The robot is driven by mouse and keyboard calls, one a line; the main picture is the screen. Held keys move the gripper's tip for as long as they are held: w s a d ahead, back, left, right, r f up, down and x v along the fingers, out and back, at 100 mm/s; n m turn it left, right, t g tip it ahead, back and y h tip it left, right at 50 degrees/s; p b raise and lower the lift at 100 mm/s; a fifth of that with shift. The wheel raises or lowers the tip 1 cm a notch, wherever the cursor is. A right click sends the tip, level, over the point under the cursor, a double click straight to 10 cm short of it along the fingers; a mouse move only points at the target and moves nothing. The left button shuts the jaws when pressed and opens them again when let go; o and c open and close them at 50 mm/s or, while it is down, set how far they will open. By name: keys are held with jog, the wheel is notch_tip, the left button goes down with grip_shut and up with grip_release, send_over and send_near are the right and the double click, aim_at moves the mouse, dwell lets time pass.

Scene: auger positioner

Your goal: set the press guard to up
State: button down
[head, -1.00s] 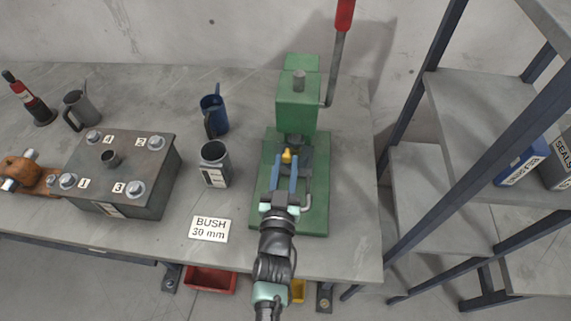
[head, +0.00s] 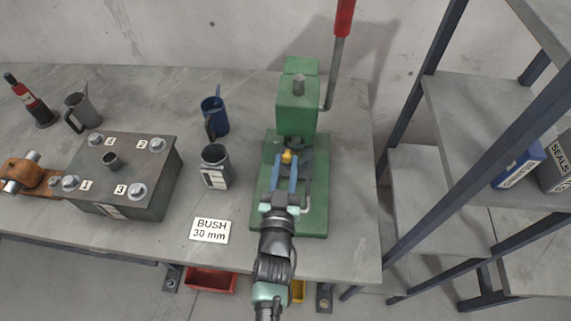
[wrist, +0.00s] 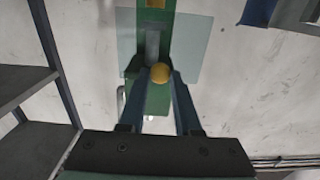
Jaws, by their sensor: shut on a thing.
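The green press (head: 297,112) stands on the bench with its red-handled lever (head: 344,18) raised to the upper right. The press guard (wrist: 190,45) is a clear, pale panel across the press in the wrist view. I can hardly make it out in the head view. A yellow knob (wrist: 160,72) sits at its lower edge and also shows in the head view (head: 287,156). My gripper (head: 285,161) is at the front of the press, its blue fingers shut on the yellow knob. In the wrist view my fingertips (wrist: 160,74) lie on either side of the knob.
Left of the press are a labelled grey cup (head: 215,168), a blue mug (head: 214,117), a "BUSH 30 mm" card (head: 210,230) and a dark block (head: 124,178) with bolts. A metal shelf rack (head: 455,215) stands to the right. Bare bench lies right of the press.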

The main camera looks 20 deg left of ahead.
notch_tip(320, 180, up, 8)
jog(key=p, duration=0.6)
jog(key=shift+r, duration=0.15)
jog(key=shift+w, duration=0.1)
jog(key=c, duration=0.6)
grip_release()
jog(key=shift+c, duration=0.2)
jog(key=shift+s, duration=0.2)
